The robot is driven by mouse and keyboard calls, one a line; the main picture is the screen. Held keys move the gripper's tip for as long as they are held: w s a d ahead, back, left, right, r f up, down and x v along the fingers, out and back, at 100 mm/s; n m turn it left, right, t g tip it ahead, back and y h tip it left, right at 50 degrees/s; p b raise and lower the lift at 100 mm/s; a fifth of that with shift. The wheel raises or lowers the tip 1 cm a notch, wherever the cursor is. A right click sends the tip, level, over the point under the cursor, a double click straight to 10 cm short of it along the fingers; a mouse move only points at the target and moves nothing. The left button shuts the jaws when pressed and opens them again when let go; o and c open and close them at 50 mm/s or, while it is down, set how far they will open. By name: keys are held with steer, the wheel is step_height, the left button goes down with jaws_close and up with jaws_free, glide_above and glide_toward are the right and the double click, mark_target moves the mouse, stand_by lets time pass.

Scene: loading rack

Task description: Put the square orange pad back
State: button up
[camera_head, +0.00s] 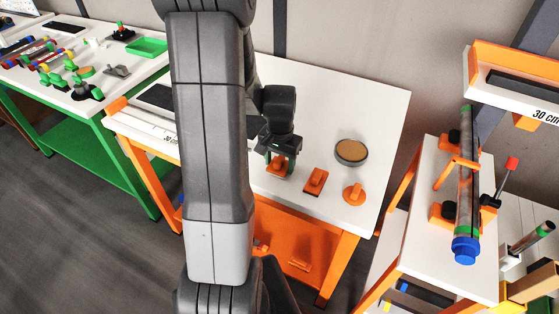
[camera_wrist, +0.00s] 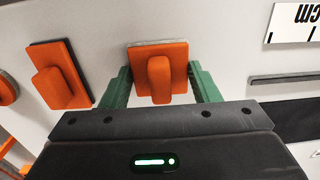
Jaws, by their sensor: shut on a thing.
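The square orange pad (camera_wrist: 175,82), with a raised orange grip bar on top, is between the green fingers of my gripper (camera_wrist: 160,74) in the wrist view. My gripper is shut on it. In the head view my gripper (camera_head: 281,160) is low over the white tabletop, and the pad (camera_head: 276,170) shows partly below it. A thin grey edge shows along the pad's far side. I cannot tell whether the pad rests on the tabletop or is slightly above it.
A rectangular orange pad (camera_head: 316,180) and a round orange pad (camera_head: 354,194) sit to the right on the white table (camera_head: 370,100). A round brown-topped dish (camera_head: 351,152) stands behind them. A rack with a capped tube (camera_head: 466,190) is further right.

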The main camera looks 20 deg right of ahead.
mark_target(280, 160)
steer(key=shift+f, duration=0.1)
steer(key=o, duration=0.5)
steer(key=shift+f, duration=0.1)
steer(key=o, duration=0.5)
steer(key=shift+c, duration=0.2)
step_height(280, 160, up, 12)
steer(key=shift+r, duration=0.25)
steer(key=shift+s+f, duration=0.1)
